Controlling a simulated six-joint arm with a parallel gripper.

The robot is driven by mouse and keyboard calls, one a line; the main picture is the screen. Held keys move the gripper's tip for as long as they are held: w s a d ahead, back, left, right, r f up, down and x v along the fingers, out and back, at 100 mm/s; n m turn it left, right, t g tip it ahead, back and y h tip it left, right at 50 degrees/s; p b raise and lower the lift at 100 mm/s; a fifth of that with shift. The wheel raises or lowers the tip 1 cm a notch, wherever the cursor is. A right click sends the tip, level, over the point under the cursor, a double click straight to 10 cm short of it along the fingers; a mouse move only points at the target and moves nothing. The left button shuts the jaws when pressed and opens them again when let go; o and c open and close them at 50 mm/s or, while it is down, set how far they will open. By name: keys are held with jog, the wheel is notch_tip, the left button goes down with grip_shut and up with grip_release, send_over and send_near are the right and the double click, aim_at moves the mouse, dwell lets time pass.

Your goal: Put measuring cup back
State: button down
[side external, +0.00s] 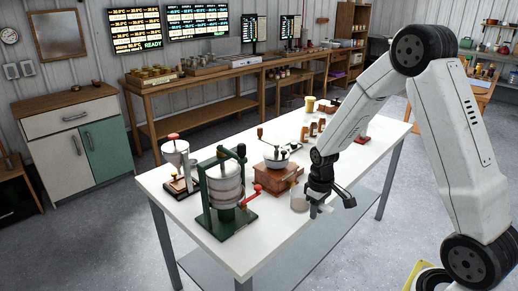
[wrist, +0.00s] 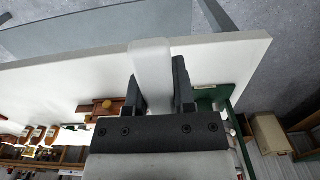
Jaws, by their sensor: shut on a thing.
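The measuring cup (side external: 299,202) is a small pale, see-through vessel near the front edge of the white table, right of the green-based press. My gripper (side external: 318,207) points down just right of it, low over the tabletop. In the wrist view my gripper (wrist: 158,92) is shut on a pale, smooth piece (wrist: 152,65), which I take to be part of the measuring cup. Its lower end is hidden by the gripper body. I cannot tell whether the cup touches the table.
On the white table (side external: 292,240) stand a green press (side external: 226,190) with a red handle, a wooden grinder (side external: 278,172), a white-and-red device (side external: 178,165) and several small brown items (side external: 312,128). The table's front right part is bare.

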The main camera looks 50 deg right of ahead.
jog(key=shift+w+d+r, duration=0.1)
jog(key=shift+w, duration=0.05)
jog(key=w+d+f, duration=0.2)
jog(key=w+f, duration=0.2)
jog(key=w, duration=0.5)
send_over(285, 222)
jog(key=shift+s+d+f, duration=0.1)
jog(key=shift+s+f, duration=0.05)
jog(key=shift+f, duration=2.5)
jog(key=shift+f, duration=0.1)
jog(key=shift+w+f, duration=0.2)
jog(key=shift+f, duration=1.55)
jog(key=shift+f, duration=0.1)
jog(key=shift+c, duration=2.2)
grip_release()
